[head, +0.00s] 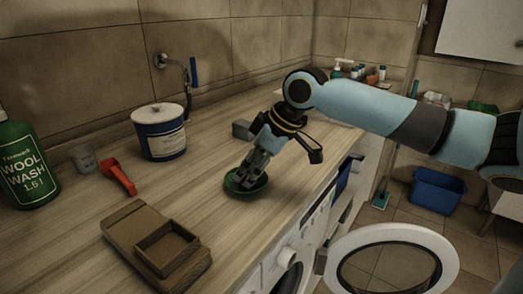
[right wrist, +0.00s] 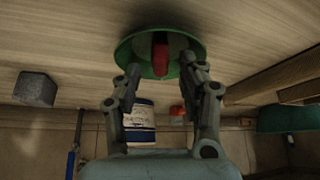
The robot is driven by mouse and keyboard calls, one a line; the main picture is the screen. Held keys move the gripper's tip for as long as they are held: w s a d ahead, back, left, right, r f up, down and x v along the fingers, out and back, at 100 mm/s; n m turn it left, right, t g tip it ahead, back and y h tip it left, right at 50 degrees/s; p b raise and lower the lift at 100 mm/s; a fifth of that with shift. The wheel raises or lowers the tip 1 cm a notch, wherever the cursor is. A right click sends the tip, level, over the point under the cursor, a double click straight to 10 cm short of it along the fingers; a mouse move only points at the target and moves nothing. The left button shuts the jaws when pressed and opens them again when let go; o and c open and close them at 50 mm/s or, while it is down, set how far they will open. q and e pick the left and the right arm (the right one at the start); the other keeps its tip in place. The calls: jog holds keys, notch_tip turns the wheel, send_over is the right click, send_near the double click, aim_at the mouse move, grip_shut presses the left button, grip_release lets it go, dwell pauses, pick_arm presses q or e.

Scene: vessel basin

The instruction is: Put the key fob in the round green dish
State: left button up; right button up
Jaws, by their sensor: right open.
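The round green dish (head: 246,188) stands on the wooden counter near its front edge, and it also shows in the right wrist view (right wrist: 128,50). A small red object (right wrist: 160,50), which looks like the key fob, lies in the dish in the right wrist view. In the head view the gripper hides it. My right gripper (head: 249,172) points down at the dish. In the right wrist view its fingers (right wrist: 160,68) are open, one on each side of the red object, with gaps between. My left gripper is in neither view.
A brown wooden tray box (head: 160,245) lies at the front left. A blue and white tub (head: 160,132), a red-handled item (head: 118,176), a grey cup (head: 84,158) and a green wool wash bottle (head: 24,165) stand left. A grey block (head: 242,129) sits behind my gripper.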

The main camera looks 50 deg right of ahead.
jog(key=p+v, duration=0.1)
jog(key=v, duration=0.5)
jog(key=shift+s+d+r, duration=0.1)
jog(key=shift+s+r, duration=0.1)
jog(key=shift+r, duration=0.1)
jog(key=p+v, duration=0.4)
jog(key=shift+s+r, duration=0.1)
jog(key=shift+r, duration=0.15)
